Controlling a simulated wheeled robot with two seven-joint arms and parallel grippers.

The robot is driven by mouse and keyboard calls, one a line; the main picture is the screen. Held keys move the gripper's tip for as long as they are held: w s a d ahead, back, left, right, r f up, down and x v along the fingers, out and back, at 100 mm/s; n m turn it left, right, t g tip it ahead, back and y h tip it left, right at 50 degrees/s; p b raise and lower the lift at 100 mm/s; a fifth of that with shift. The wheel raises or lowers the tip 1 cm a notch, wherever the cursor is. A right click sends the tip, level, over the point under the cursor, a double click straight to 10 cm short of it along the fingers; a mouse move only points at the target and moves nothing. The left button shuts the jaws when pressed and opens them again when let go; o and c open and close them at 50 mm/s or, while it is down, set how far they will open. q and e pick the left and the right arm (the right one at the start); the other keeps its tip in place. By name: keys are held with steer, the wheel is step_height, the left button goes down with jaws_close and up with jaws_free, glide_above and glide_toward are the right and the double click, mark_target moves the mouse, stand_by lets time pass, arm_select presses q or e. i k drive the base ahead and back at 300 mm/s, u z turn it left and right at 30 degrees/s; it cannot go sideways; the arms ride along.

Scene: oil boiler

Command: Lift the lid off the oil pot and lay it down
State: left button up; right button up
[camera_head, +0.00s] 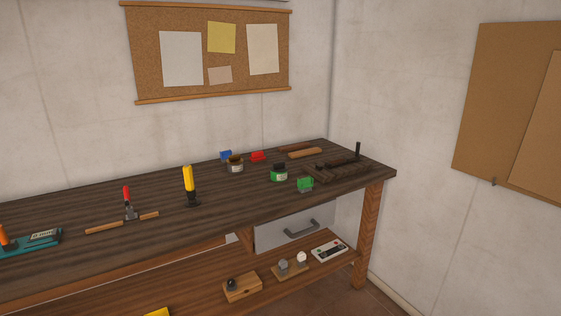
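Two small jars stand upright on the dark wooden workbench (75,212). One jar (236,168) is grey with a brownish top and a pale label. The other jar (279,177) is green with a dark top and a pale label, a little to the right and nearer. I cannot tell which of them is the oil pot. Each top, seen small, looks like a lid in place: a brown one (235,158) and a dark one (279,167). Neither of my grippers is in view.
Near the jars are a red block (258,156), a blue block (226,155), a green block (305,185) and a dark wooden rack (343,171). A yellow-handled tool (188,180) stands to the left. The bench between it and the red-handled tool (127,197) has bare room.

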mark_target(279, 167)
steer(key=z, duration=0.8)
steer(key=k, duration=1.05)
steer(key=z, duration=0.8)
steer(key=i, duration=2.4)
steer(key=u, duration=1.2)
steer(key=i, duration=1.65)
steer(key=u, duration=1.95)
steer(key=i, duration=0.65)
steer(key=u, duration=0.5)
